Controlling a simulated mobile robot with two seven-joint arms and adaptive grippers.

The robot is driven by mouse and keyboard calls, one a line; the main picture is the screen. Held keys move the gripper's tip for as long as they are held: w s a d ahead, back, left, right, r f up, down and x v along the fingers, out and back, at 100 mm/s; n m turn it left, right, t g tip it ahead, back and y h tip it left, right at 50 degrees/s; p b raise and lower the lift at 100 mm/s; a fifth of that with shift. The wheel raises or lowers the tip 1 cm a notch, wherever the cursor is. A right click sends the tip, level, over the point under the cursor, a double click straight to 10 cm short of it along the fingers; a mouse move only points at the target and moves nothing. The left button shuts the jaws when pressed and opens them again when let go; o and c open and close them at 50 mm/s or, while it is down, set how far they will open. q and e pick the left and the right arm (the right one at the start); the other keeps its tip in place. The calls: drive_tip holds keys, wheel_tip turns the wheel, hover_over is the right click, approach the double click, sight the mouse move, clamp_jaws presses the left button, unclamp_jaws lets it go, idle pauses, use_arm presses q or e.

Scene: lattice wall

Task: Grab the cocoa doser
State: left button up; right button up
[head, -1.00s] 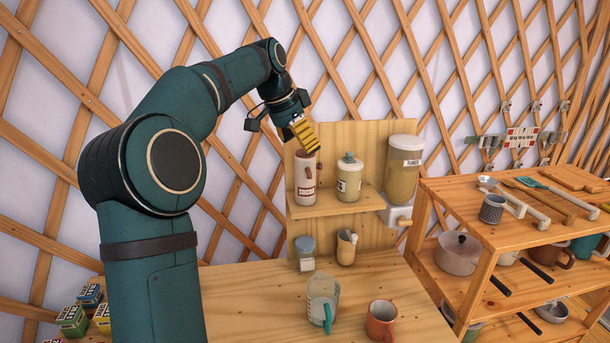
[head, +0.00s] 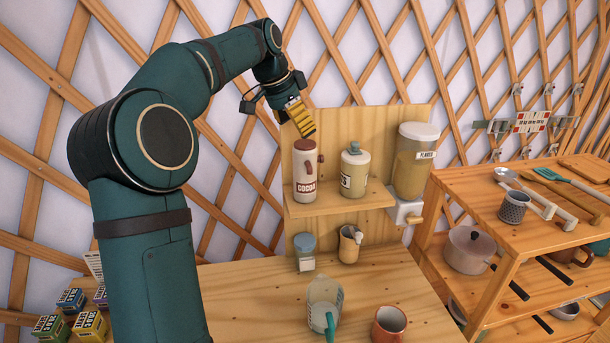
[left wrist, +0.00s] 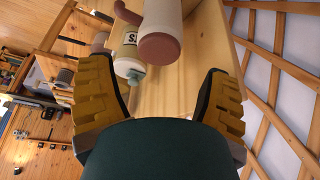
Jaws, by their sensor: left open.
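The cocoa doser (head: 304,175) is a whitish cylinder with a brown lid, a brown side knob and a COCOA label. It stands upright at the left end of the wooden wall shelf (head: 340,202). My left gripper (head: 304,124), with yellow fingers, is open and empty just above its lid. In the left wrist view the doser's brown lid (left wrist: 160,47) shows ahead, beyond and between the open fingers (left wrist: 160,95), apart from them. My right gripper is not in view.
A cream jar (head: 353,172) stands right of the doser on the shelf, and a large flakes dispenser (head: 412,160) beyond it. Below are a blue-lidded jar (head: 305,250), a measuring jug (head: 324,302) and a red mug (head: 389,324). A shelf unit (head: 465,200) stands at the right.

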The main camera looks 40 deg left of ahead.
sight(304, 145)
use_arm(q)
drive_tip(key=x, duration=0.3)
drive_tip(key=shift+w+a+f, duration=0.1)
drive_tip(key=shift+w+f, duration=0.05)
drive_tip(key=shift+w, duration=0.05)
drive_tip(key=shift+f, duration=0.55)
drive_tip(key=x, duration=0.4)
drive_tip(key=shift+w+d+b, duration=0.15)
drive_tip(key=shift+d+b, duration=0.1)
drive_tip(key=shift+b, duration=0.05)
drive_tip(key=c, duration=1.1)
